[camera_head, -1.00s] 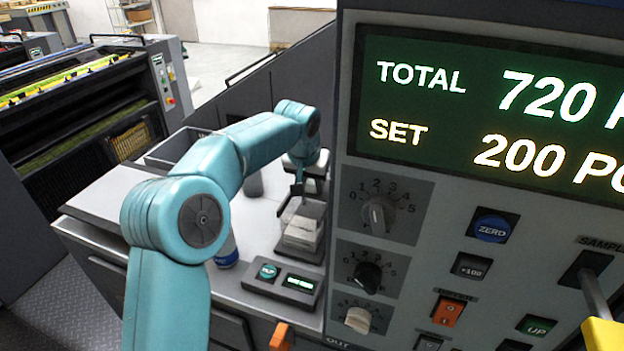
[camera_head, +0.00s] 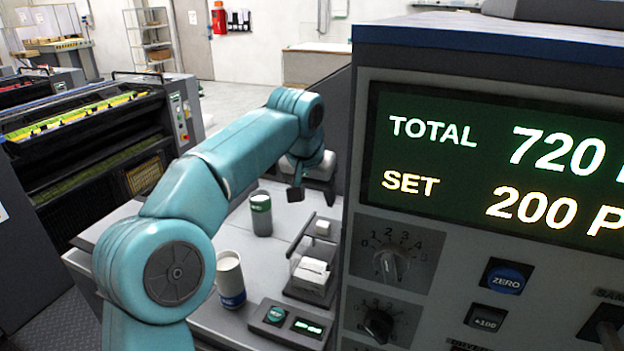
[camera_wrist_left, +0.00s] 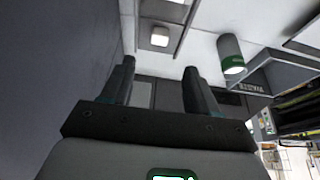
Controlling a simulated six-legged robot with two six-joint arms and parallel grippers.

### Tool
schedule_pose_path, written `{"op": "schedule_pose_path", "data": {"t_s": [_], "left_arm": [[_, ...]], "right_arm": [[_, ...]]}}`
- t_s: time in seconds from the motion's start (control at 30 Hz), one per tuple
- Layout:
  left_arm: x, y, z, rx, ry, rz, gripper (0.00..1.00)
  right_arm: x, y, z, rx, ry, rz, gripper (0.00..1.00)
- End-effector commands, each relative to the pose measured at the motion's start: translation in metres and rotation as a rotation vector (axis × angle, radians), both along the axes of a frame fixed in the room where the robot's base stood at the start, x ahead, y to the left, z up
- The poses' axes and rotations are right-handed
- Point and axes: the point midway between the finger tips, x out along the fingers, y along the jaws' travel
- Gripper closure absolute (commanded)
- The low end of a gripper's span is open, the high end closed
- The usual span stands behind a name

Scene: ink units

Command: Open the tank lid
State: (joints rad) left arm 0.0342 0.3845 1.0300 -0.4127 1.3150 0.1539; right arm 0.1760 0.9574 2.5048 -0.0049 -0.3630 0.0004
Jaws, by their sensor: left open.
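My left gripper (camera_head: 296,194) hangs over the counter at the far end of my left arm, pointing down. In the left wrist view its two dark fingers (camera_wrist_left: 158,85) are apart with nothing between them. A clear-walled box (camera_head: 311,262) with white blocks in it stands on the counter, nearer than the gripper and apart from it. A small white square part (camera_wrist_left: 160,37) shows beyond the fingers in the wrist view. I cannot tell for sure which part is the tank lid. My right gripper is not in view.
A green-banded can (camera_head: 261,214) stands close to the gripper, and a white and blue can (camera_head: 230,280) stands nearer. A small console (camera_head: 290,323) sits in front of the box. A large control panel (camera_head: 500,170) blocks the right side.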

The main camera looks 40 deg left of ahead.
Motion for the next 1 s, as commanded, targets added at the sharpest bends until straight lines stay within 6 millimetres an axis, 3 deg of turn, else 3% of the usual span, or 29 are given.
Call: {"op": "schedule_pose_path", "data": {"t_s": [0.1,0.27,1.0], "left_arm": [[-0.008,-0.003,0.022,0.000,-0.002,-0.001,0.40],[-0.014,-0.004,0.035,0.000,-0.001,0.000,0.40],[-0.015,-0.004,0.036,0.000,0.000,0.000,0.40]], "right_arm": [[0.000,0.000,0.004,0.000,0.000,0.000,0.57],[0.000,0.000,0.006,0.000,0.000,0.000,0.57],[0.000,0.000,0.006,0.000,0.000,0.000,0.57]]}}
